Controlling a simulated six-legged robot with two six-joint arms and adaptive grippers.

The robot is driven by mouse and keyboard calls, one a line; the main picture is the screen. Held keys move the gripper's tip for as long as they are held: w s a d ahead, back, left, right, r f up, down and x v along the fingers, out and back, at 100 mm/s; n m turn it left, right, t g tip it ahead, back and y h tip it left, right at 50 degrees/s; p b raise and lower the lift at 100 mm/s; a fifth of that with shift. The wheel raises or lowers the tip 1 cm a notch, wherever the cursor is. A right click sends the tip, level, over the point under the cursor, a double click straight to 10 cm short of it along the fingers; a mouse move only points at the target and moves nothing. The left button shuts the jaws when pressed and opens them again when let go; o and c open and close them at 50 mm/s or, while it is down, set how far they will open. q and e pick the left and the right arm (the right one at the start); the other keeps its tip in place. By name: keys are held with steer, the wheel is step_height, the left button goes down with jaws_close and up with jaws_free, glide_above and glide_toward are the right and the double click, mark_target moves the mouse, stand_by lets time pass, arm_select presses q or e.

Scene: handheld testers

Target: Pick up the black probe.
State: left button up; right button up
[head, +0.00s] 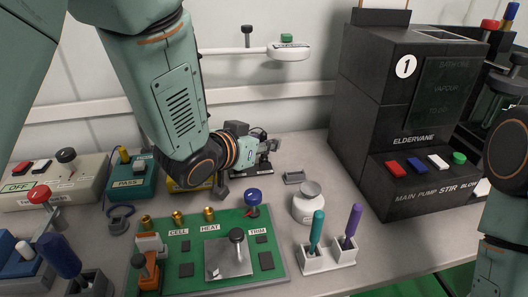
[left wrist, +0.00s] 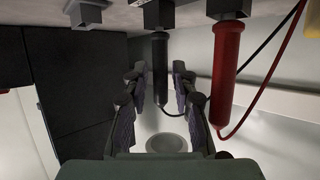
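The black probe (left wrist: 160,72) shows in the left wrist view, with its end at a dark holder (left wrist: 163,16) and a thin black cable. My left gripper (left wrist: 158,88) has its two fingers apart, one on each side of the probe in this view. Gaps show between the probe and both fingers, and I cannot tell how far the probe reaches between them. In the head view my left gripper (head: 265,148) is small, behind the green board, and I cannot make out the black probe there.
A red probe (left wrist: 226,72) with a red cable hangs close beside the right finger in the left wrist view. A yellow device (head: 188,182) is partly behind my left arm. A white lidded jar (head: 306,207) and the black ELDERVANE machine (head: 390,110) stand to the right.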

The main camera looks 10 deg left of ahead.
arm_select(q)
steer(key=shift+r, duration=0.1)
steer(key=shift+c, duration=0.8)
jaws_close()
